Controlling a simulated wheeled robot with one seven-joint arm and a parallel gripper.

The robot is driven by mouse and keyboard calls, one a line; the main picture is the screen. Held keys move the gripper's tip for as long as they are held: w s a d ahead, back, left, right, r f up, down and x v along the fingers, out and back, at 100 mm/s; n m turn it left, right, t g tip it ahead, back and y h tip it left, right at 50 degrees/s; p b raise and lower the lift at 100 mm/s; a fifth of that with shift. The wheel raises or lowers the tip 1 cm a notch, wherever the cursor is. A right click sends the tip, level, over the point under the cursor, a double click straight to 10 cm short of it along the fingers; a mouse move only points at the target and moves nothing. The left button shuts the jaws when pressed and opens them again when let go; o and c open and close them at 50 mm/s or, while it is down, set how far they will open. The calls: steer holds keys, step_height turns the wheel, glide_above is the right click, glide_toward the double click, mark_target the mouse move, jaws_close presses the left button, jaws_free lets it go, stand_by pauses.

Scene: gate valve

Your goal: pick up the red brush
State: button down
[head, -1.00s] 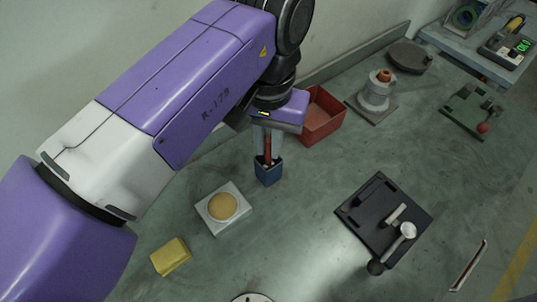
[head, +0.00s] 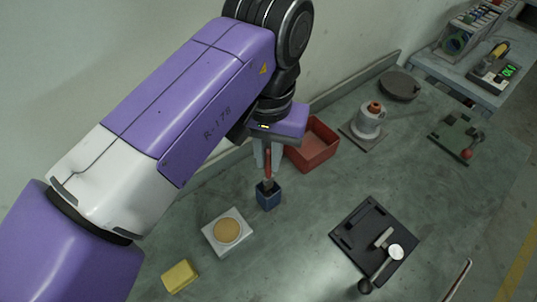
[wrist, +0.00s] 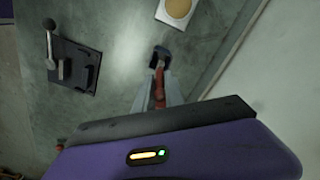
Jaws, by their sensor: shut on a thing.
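The red brush (head: 267,163) stands upright between the fingers of my gripper (head: 268,164), which is shut on its handle. The brush's lower, darker end reaches down to the mouth of a small dark blue square cup (head: 268,197). I cannot tell how much of it is still inside. In the wrist view, the brush (wrist: 159,88) shows red between the two grey fingers of my gripper (wrist: 158,92), with the dark cup (wrist: 160,55) just beyond its end.
A red open bin (head: 317,148) stands close behind my gripper. A white block with a tan disc (head: 227,231) and a yellow block (head: 180,276) lie left of the cup. A black plate with a lever (head: 370,235) lies right. A grey flanged fitting (head: 368,124) stands behind.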

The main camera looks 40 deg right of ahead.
step_height(320, 180, up, 11)
steer(key=p, duration=0.9)
steer(key=shift+r, duration=0.1)
steer(key=shift+r+p, duration=0.3)
steer(key=shift+r, duration=0.8)
